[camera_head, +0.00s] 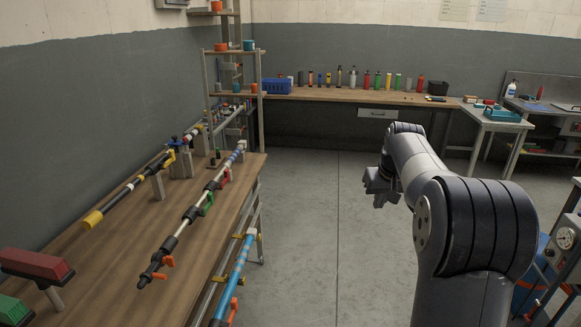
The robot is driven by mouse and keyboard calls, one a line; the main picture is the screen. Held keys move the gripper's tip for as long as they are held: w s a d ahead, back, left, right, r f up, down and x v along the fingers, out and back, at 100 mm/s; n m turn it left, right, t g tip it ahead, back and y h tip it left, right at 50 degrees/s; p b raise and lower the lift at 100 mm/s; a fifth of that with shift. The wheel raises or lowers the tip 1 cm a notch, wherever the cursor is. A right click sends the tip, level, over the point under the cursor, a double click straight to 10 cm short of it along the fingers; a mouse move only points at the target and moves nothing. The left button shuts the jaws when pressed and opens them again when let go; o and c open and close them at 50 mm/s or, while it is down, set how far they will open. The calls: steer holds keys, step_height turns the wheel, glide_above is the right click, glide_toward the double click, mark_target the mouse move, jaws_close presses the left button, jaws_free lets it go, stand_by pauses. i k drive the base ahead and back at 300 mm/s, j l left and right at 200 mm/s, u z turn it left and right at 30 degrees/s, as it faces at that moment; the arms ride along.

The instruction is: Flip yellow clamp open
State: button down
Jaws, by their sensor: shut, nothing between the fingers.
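A small yellow clamp (169,159) shows on the left pole (135,184), which rests on wooden supports on the long bench at left. It is too small to tell if its lever is open or closed. The same pole has a larger yellow end (92,218) towards me. My gripper (379,194) hangs over the floor right of the bench, well apart from the clamp. It is shut and empty.
A second pole (192,213) with green, red and orange parts lies along the bench (120,255). A blue pole (233,275) runs beside its right edge. Red and green blocks (36,264) stand front left. The floor (310,230) between bench and arm is clear.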

mark_target(172, 158)
steer(key=u, duration=0.45)
steer(key=i+l+u, duration=0.1)
steer(key=i+u, duration=0.15)
steer(key=u, duration=0.2)
steer(key=i+l+u, duration=0.2)
steer(key=u, duration=0.2)
steer(key=i+l+u, duration=0.25)
steer(key=u, duration=0.2)
steer(key=i+l+u, duration=0.15)
steer(key=l+u, duration=0.15)
steer(key=u, duration=0.15)
steer(key=i+l, duration=0.15)
steer(key=l, duration=0.35)
steer(key=i+l+u, duration=0.15)
steer(key=l, duration=0.35)
steer(key=i+l, duration=0.15)
steer(key=l, duration=0.35)
steer(key=i+l+u, duration=0.1)
steer(key=l, duration=0.4)
steer(key=i+l+u, duration=0.1)
steer(key=l, duration=0.4)
steer(key=i+l, duration=0.1)
steer(key=l, duration=0.45)
